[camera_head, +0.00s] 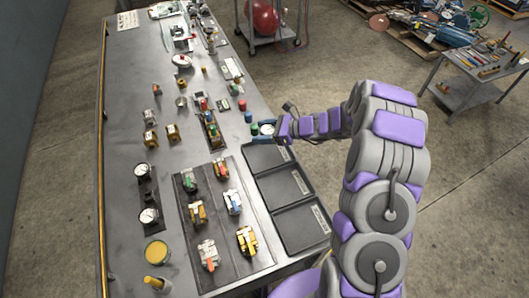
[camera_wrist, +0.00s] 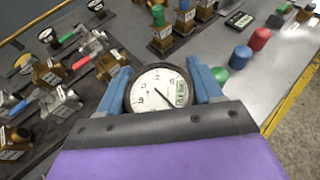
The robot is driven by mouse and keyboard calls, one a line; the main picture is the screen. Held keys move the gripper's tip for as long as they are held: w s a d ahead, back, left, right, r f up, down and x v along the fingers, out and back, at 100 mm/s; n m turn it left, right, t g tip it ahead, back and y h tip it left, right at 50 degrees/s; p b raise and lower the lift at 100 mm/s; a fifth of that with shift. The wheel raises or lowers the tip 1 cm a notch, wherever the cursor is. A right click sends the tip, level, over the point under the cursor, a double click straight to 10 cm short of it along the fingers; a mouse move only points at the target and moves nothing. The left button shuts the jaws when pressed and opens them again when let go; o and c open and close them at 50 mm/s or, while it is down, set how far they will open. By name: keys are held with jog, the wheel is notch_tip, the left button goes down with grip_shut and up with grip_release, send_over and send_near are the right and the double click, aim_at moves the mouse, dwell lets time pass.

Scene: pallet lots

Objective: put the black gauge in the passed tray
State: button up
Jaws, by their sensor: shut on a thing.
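The black gauge (camera_wrist: 160,90), with a black rim, white dial and small green display, is between the two blue fingers of my gripper (camera_wrist: 162,82) in the wrist view. My gripper is shut on it, and its dial faces up toward the camera. In the head view my gripper (camera_head: 267,130) and the gauge (camera_head: 267,128) are near the bench's right edge, just beyond the farthest tray. Three black trays lie in a row along that edge: far (camera_head: 262,165), middle (camera_head: 283,187) and near (camera_head: 300,230). Their labels are too small to read, so I cannot tell which is passed.
A dark mat (camera_head: 222,250) with several valves lies left of the trays. Two gauges on a panel (camera_head: 148,191) stand farther left. Green, blue and red cylinders stand near my gripper, including a red one (camera_head: 242,104). The trays look empty.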

jog(key=b, duration=0.1)
send_over(263, 154)
notch_tip(263, 154, down, 6)
jog(key=shift+d+r, duration=0.15)
jog(key=shift+f, duration=0.25)
notch_tip(263, 154, down, 3)
jog(key=shift+f+b, duration=0.2)
jog(key=shift+b, duration=0.35)
jog(key=shift+r, duration=0.1)
jog(key=o, duration=0.9)
jog(key=shift+c, duration=0.2)
